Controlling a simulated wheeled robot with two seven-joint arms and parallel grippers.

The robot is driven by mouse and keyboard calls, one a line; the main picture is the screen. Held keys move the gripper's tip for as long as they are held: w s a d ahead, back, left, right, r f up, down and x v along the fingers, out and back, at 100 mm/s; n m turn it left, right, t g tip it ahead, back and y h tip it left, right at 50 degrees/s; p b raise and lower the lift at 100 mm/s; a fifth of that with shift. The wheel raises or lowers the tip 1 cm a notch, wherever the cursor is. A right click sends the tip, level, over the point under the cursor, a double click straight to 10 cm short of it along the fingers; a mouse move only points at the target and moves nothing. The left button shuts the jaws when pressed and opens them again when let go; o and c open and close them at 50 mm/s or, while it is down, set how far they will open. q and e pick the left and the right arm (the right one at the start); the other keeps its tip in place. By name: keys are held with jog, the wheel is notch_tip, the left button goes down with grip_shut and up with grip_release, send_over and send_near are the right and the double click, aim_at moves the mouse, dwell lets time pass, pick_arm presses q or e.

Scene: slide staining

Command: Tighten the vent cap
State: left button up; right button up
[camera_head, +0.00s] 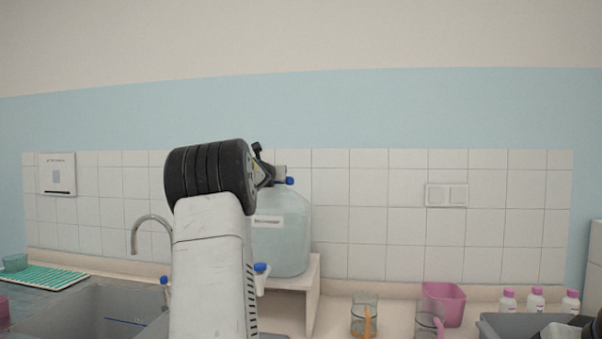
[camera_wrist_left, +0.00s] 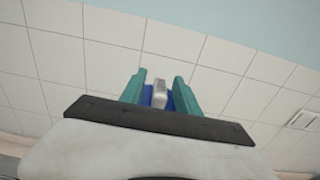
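A clear carboy (camera_head: 282,235) with a label stands on a low shelf against the tiled wall. A small blue cap (camera_head: 290,181) shows at its top, beside a grey part (camera_head: 281,170); most of the top is hidden by my left wrist. In the left wrist view, the teal fingers of my left gripper (camera_wrist_left: 160,92) stand on either side of a pale grey piece (camera_wrist_left: 160,94) with blue (camera_wrist_left: 147,96) on both its sides. I cannot tell whether the fingers press on it. A dark shape at the lower right edge may be my right arm; its fingers are not clear.
A blue-handled spigot (camera_head: 261,268) is low in front of the carboy. A sink (camera_head: 110,305) with a tap (camera_head: 146,219) is left. Beakers (camera_head: 364,318), a pink container (camera_head: 444,303), several pink-capped bottles (camera_head: 536,300) and a grey tray (camera_head: 495,326) are right.

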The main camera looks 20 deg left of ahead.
pick_arm(q)
grip_shut()
dwell(1.4)
